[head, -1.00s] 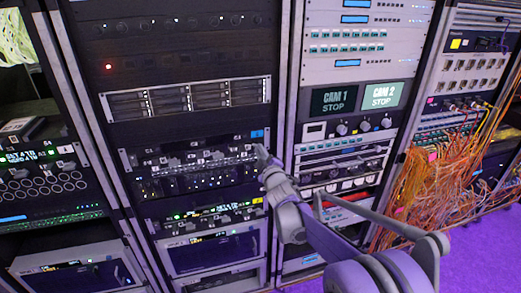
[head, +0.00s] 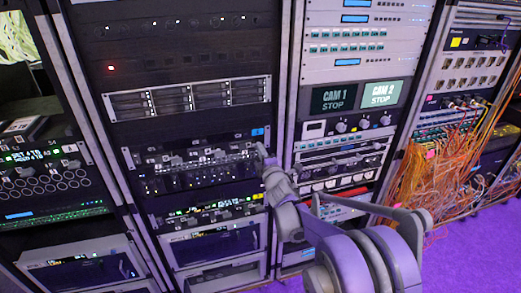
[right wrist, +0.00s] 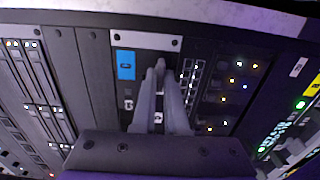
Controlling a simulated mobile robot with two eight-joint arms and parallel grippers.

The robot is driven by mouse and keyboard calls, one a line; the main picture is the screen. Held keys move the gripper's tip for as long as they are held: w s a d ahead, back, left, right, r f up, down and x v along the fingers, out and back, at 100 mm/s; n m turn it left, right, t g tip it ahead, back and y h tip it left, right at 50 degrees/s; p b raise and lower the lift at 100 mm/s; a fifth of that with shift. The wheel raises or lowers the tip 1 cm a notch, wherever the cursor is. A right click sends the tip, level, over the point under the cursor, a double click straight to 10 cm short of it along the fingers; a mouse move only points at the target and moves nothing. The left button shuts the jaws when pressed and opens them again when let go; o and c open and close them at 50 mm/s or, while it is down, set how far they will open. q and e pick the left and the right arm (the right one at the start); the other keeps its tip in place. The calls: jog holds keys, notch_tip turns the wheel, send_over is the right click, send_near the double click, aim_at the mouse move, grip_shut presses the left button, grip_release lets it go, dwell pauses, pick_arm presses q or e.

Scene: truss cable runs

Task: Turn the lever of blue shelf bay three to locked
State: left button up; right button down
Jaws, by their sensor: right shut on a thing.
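The blue-labelled shelf (head: 200,166) is a dark rack row with a blue tag (head: 258,132) at its upper right end and several small grey levers along its front. The tag also shows in the right wrist view (right wrist: 126,66). My right gripper (head: 262,152) is at the right end of this row, just below the tag. In the right wrist view its fingers (right wrist: 160,72) are close together, shut on a small lever that they mostly hide. I cannot read its bay number or tell its angle. My left gripper is not in view.
A similar row with a yellow tag (head: 254,197) lies below. A disk unit (head: 188,98) sits above. To the right stands a rack with CAM 1 and CAM 2 screens (head: 358,96), then hanging orange cables (head: 428,190). Purple floor (head: 470,240) is clear at lower right.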

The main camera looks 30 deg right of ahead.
dwell(0.4)
jog(key=c, duration=1)
grip_release()
jog(key=shift+o, duration=0.2)
jog(key=shift+s, duration=0.1)
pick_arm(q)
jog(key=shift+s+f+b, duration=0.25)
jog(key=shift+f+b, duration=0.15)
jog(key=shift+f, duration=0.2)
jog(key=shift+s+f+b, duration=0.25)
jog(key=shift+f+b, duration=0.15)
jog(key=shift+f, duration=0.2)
pick_arm(e)
jog(key=v, duration=1)
jog(key=shift+s, duration=0.35)
